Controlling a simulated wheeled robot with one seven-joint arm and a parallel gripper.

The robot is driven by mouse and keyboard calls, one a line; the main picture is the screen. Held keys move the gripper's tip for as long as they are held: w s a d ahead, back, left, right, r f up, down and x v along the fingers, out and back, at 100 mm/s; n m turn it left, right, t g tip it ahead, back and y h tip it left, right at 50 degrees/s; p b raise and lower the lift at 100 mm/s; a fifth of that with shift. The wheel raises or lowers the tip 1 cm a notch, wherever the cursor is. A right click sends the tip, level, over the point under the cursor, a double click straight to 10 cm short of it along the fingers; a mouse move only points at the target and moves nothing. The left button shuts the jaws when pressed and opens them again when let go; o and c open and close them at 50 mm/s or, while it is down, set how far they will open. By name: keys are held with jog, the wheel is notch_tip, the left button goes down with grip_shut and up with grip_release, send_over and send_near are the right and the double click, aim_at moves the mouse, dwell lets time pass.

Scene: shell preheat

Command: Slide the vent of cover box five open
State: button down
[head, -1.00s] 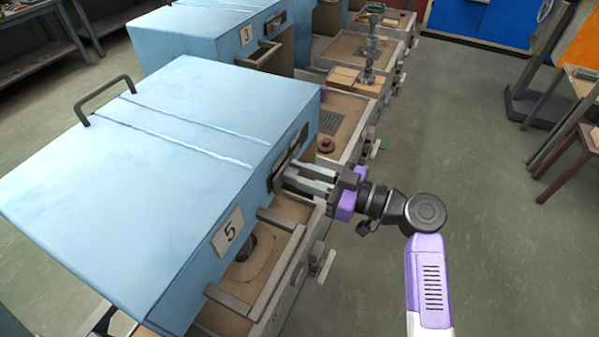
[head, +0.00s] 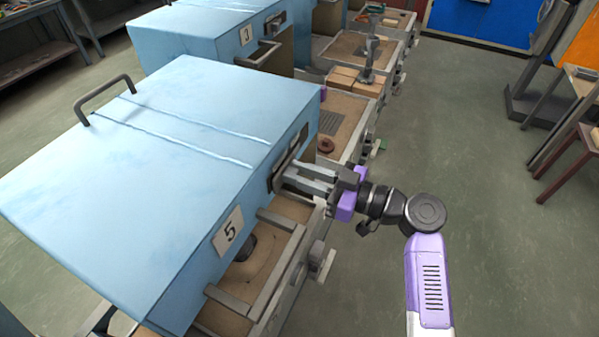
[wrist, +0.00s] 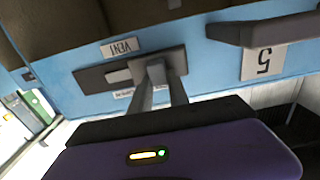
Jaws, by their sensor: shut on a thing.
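Cover box five (head: 150,190) is a large light blue box with a 5 plate (head: 228,232) on its front face. Its vent (head: 289,158) is a dark slide in a slot in the upper part of that face, to the right of the plate. In the wrist view the vent (wrist: 110,75) shows as a grey plate with a label reading VENT (wrist: 120,47) beside it. My gripper (head: 288,178) reaches in from the right, and its fingers (wrist: 157,80) are shut on the vent's tab.
Box three (head: 205,35) stands behind. Benches with a brown ring (head: 326,145) and wooden blocks (head: 355,82) run along the right.

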aim_at(294, 144)
dwell(0.4)
jog(key=w+b, duration=0.1)
jog(key=b, duration=0.1)
jog(key=w+d+b, duration=0.1)
jog(key=w+b, duration=0.1)
jog(key=b, duration=0.1)
jog(key=w+d+b, duration=0.1)
jog(key=w+b, duration=0.1)
jog(key=b, duration=0.1)
jog(key=shift+w+f, duration=0.25)
jog(key=shift+f, duration=0.05)
jog(key=shift+w+d+r+b, duration=0.1)
jog(key=shift+w+d+b, duration=0.15)
jog(key=shift+w+b, duration=0.35)
jog(key=shift+w+d+r, duration=0.1)
jog(key=shift+w+r, duration=0.05)
jog(key=shift+r, duration=0.1)
jog(key=c, duration=1.2)
grip_release()
jog(key=shift+w, duration=0.1)
jog(key=shift+c, duration=0.2)
jog(key=shift+d, duration=0.1)
